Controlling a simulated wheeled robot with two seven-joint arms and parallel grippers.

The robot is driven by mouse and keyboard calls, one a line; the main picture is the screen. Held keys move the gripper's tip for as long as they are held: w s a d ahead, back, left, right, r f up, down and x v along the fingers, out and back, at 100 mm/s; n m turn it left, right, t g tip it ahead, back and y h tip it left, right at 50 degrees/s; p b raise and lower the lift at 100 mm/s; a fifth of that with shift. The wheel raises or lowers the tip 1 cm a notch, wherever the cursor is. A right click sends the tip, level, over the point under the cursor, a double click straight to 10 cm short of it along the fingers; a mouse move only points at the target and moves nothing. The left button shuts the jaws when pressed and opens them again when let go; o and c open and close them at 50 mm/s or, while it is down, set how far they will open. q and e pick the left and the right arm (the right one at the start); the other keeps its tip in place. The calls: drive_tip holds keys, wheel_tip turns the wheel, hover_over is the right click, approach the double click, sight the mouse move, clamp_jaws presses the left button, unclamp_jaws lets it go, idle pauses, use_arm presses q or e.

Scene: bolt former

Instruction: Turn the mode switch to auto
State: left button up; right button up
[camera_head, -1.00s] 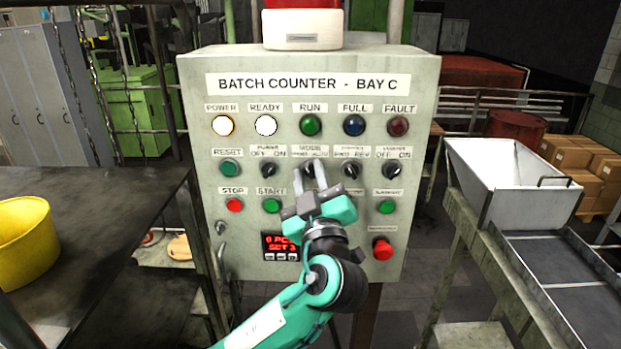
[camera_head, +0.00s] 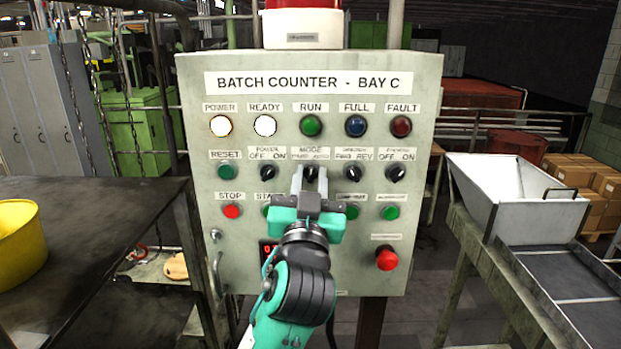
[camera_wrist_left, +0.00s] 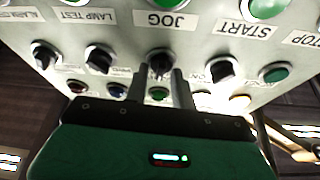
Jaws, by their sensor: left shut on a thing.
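The mode switch is a black rotary knob in the middle of the switch row on the grey control panel (camera_head: 325,88), under the label MODE (camera_head: 311,150). In the head view my left gripper (camera_head: 310,176) covers most of it. In the left wrist view, which is upside down, the mode switch (camera_wrist_left: 159,62) sits between the two fingertips of my left gripper (camera_wrist_left: 163,80). The fingers are shut on the knob, one on each side. Which way its pointer faces is hard to tell. My right gripper is not in view.
Similar black knobs flank it, the power switch (camera_head: 268,172) on the left and another (camera_head: 351,172) on the right. Below are push buttons and a red mushroom button (camera_head: 387,258). A dark table (camera_head: 110,240) with a yellow bucket (camera_head: 20,245) stands left; a white hopper (camera_head: 515,200) stands right.

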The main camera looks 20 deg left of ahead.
use_arm(q)
drive_tip(key=m+h+p, duration=0.2)
drive_tip(key=m, duration=0.2)
drive_tip(key=shift+r+m, duration=0.15)
drive_tip(key=shift+m, duration=0.15)
drive_tip(key=shift+m+h+p, duration=0.7)
drive_tip(key=shift+m+p, duration=0.2)
drive_tip(key=shift+m, duration=0.2)
drive_tip(key=o, duration=1)
drive_tip(key=shift+c, duration=0.2)
drive_tip(key=shift+f, duration=0.2)
